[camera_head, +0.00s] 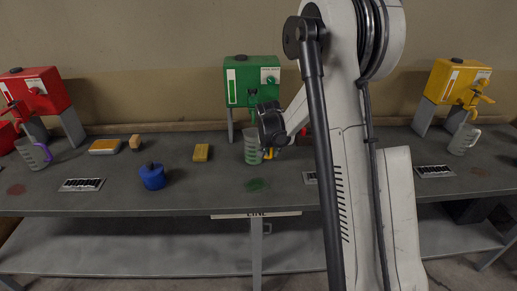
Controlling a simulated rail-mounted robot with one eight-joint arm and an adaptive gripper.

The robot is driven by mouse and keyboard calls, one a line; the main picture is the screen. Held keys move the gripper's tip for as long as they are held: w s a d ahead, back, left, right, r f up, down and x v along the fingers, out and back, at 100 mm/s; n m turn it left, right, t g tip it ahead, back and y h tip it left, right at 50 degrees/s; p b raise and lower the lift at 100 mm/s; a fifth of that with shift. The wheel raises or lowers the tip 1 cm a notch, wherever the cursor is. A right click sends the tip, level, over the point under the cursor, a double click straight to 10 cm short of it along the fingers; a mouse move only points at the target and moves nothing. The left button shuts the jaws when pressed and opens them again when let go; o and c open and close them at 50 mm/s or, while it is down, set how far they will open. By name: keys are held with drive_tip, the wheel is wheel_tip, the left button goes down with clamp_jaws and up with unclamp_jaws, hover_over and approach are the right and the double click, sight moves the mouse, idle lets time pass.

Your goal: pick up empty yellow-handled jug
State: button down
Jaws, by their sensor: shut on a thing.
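The yellow-handled jug (252,148) is a clear, ribbed jug in front of the green drum, at the middle of the bench. It looks upright and greenish; I cannot tell whether anything is in it. Its yellow handle (269,154) points right. My gripper (271,146) comes from the right and is shut on the jug at its handle side. The fingertips are small and partly hidden, and I cannot tell whether the jug's base touches the bench.
Red (36,92), green (252,83) and yellow (459,82) drums stand along the grey bench (215,192). A purple-handled jug (34,154) and another jug (463,140) stand at the sides. A blue container (152,177) and a yellow block (201,152) lie left of my gripper.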

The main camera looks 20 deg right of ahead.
drive_tip(key=shift+r, duration=0.15)
drive_tip(key=shift+r, duration=1.25)
drive_tip(key=s+a+b, duration=0.2)
drive_tip(key=s+a, duration=0.8)
drive_tip(key=s, duration=0.4)
drive_tip(key=shift+a+r, duration=0.35)
drive_tip(key=shift+a, duration=0.05)
